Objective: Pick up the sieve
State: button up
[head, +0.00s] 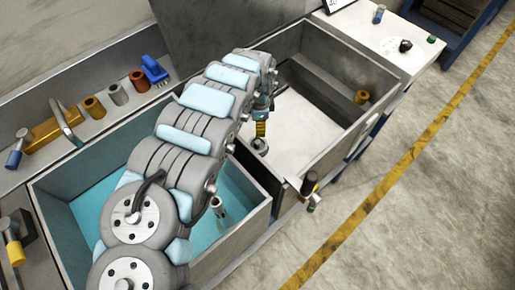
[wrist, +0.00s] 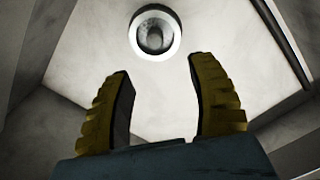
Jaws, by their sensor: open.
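The likely sieve is a small round grey cup with a pale rim (wrist: 155,35), on the pale floor of the right-hand bin. It shows small in the head view (head: 260,147), just below my gripper (head: 261,129). In the wrist view my gripper (wrist: 158,70) has two ribbed yellow fingers, spread wide with nothing between them. The round cup lies beyond the fingertips, roughly centred between them, and apart from them. I cannot make out any mesh on it.
The right bin's walls (head: 335,115) surround my gripper. A brass cylinder (head: 361,97) stands at its right side. A blue-floored bin (head: 88,210) lies left, with a small cylinder (head: 217,205) in it. Several cylinders and a blue piece (head: 153,70) stand on the back ledge.

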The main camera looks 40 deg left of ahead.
aim_at(258, 141)
notch_tip(258, 141, down, 6)
jog(key=shift+f+b, duration=0.2)
jog(key=shift+b, duration=0.9)
jog(key=shift+s+d+f+b, duration=0.1)
jog(key=shift+s+f+b, duration=0.15)
jog(key=shift+f+b, duration=0.7)
jog(key=shift+s+d+f+b, duration=0.1)
jog(key=shift+s+f+b, duration=0.2)
jog(key=shift+f, duration=1.1)
jog(key=shift+w+a+f, duration=0.1)
jog(key=shift+w+f, duration=0.05)
jog(key=shift+f, duration=0.2)
grip_shut()
